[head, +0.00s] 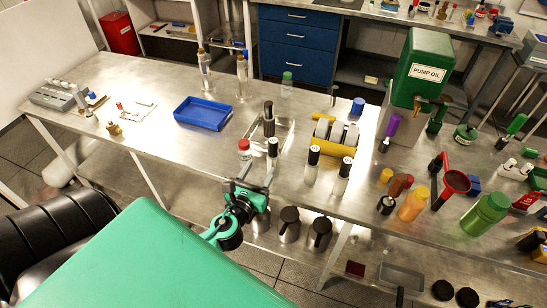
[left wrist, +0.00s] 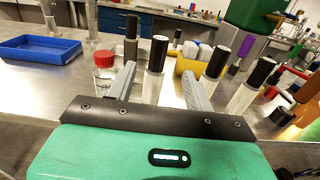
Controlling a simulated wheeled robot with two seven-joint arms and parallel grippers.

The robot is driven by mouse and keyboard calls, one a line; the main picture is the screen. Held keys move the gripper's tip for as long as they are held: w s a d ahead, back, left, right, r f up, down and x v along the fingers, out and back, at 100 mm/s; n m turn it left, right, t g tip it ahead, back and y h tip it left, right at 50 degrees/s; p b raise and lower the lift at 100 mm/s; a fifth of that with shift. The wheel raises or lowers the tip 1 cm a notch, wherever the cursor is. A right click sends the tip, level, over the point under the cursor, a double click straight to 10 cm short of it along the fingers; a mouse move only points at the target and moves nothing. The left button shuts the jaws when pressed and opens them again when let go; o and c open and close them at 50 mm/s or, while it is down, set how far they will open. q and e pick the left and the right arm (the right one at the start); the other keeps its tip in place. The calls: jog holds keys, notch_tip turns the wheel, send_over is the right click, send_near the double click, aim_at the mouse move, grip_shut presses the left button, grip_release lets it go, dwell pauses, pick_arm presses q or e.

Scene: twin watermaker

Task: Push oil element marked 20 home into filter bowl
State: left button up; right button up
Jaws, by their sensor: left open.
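My left gripper (head: 257,172) is open and empty at the bench's front edge; its fingers also show in the left wrist view (left wrist: 161,76). A black-topped pale cylinder (head: 272,148) stands just past the fingers and shows between them in the left wrist view (left wrist: 157,54). Two similar cylinders stand to the right, one nearer (head: 313,165) and one beside it (head: 342,178). A dark cylinder (head: 268,112) stands in a shallow metal tray (head: 286,134). White cylinders (head: 337,132) lie at a yellow holder (head: 351,145). I cannot read a 20, nor tell which piece is the element or filter bowl.
A red-capped jar (head: 245,150) stands close to the left finger. A blue tray (head: 203,113) lies further left. Bare bench lies between the blue tray and front edge.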

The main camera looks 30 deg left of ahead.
aim_at(271, 148)
pick_arm(q)
jog(key=p+x, duration=0.1)
jog(key=x, duration=0.5)
jog(key=shift+w+a, duration=0.1)
jog(key=shift+f+p+x, duration=0.2)
jog(key=shift+p+x, duration=0.95)
jog(key=shift+x, duration=1.6)
pick_arm(e)
notch_tip(271, 148, up, 4)
jog(key=shift+f, duration=0.15)
pick_arm(q)
jog(key=shift+c, duration=0.2)
pick_arm(e)
jog(key=shift+d, duration=0.1)
pick_arm(q)
grip_shut()
pick_arm(e)
jog(key=shift+w+d, duration=0.1)
jog(key=shift+d, duration=0.25)
